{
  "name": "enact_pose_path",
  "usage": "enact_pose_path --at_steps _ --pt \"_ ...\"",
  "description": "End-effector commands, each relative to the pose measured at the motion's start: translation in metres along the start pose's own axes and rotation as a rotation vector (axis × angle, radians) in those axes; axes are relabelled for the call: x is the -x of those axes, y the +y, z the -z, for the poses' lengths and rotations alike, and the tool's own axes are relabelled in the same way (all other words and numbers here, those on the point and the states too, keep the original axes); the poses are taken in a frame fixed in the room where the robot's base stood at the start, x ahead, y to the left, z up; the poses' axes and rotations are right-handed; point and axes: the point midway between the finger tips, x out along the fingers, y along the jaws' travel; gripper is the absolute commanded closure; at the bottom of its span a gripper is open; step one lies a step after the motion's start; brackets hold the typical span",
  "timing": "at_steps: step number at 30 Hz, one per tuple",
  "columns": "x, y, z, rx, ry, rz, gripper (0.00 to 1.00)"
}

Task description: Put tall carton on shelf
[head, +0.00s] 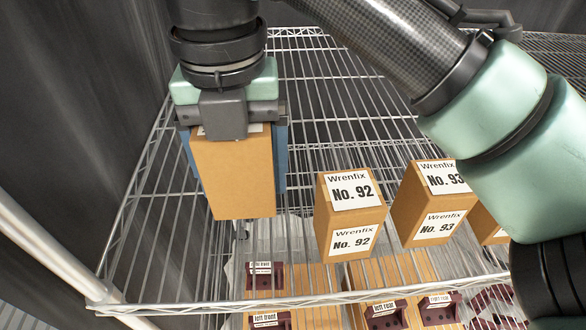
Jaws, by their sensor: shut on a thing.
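The tall carton (233,180) is a plain tan box with a white label just showing at its top edge. It hangs upright below my gripper (228,125), which is shut on it from above. A blue finger shows along each side of the carton. The carton is over the left part of the wire shelf (340,157). I cannot tell whether its bottom touches the wires.
A tan carton labelled Wrenfix No. 92 (349,215) stands on the shelf right of the held carton, with No. 93 (431,203) beyond it. Another carton is partly hidden by my arm. Dark red labelled blocks (265,275) lie below the wires. Bare wire separates the held carton from No. 92.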

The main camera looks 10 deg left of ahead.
Motion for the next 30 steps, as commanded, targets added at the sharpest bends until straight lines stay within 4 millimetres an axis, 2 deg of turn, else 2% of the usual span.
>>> enact_pose_path --at_steps 9,17,24,30 --pt "-0.043 0.000 0.001 -0.002 0.003 -0.004 1.00" --pt "-0.062 0.000 0.000 -0.002 0.002 -0.002 1.00" --pt "-0.091 0.000 0.000 -0.003 0.002 -0.003 1.00" --pt "-0.099 0.000 0.000 -0.003 0.000 0.000 1.00"
